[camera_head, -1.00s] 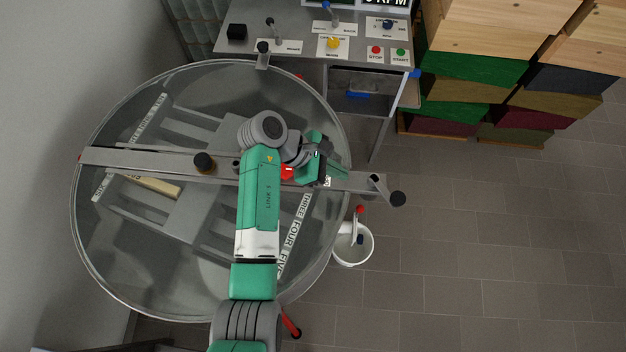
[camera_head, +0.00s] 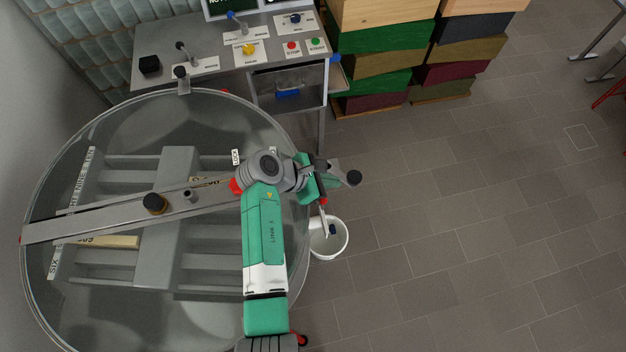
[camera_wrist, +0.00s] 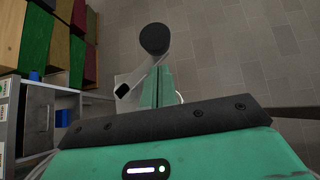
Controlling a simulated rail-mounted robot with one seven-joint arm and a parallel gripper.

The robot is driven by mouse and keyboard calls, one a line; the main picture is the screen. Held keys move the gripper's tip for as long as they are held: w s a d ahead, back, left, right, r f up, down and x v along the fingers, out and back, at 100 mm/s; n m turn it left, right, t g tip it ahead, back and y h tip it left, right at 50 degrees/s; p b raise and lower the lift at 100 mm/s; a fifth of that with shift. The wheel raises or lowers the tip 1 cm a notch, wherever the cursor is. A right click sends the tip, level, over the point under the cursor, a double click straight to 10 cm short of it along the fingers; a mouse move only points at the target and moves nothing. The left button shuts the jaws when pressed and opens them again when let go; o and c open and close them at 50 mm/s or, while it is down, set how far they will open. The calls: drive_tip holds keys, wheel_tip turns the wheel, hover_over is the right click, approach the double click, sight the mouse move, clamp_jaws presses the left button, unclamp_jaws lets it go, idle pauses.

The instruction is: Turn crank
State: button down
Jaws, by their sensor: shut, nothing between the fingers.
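A grey crank with a black knob (camera_head: 350,177) sits at the right end of the long metal bar (camera_head: 100,217) across the round glass tank (camera_head: 60,135). In the wrist view, the black knob (camera_wrist: 154,39) and its grey arm lie just past my fingertips. My gripper (camera_head: 326,178) is at the tank's right rim, close beside the crank. In the wrist view its green fingers (camera_wrist: 160,88) are together, with nothing between them. I cannot tell whether they touch the crank arm. My arm hides part of the bar.
A white bucket (camera_head: 330,245) stands on the floor right below the crank. A control desk (camera_head: 225,75) with levers and buttons is behind the tank. Stacked coloured crates (camera_head: 385,60) stand at the back.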

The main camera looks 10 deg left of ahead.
drive_tip(key=shift+w+d+r, duration=0.15)
drive_tip(key=shift+w+d, duration=0.15)
drive_tip(key=shift+d, duration=0.35)
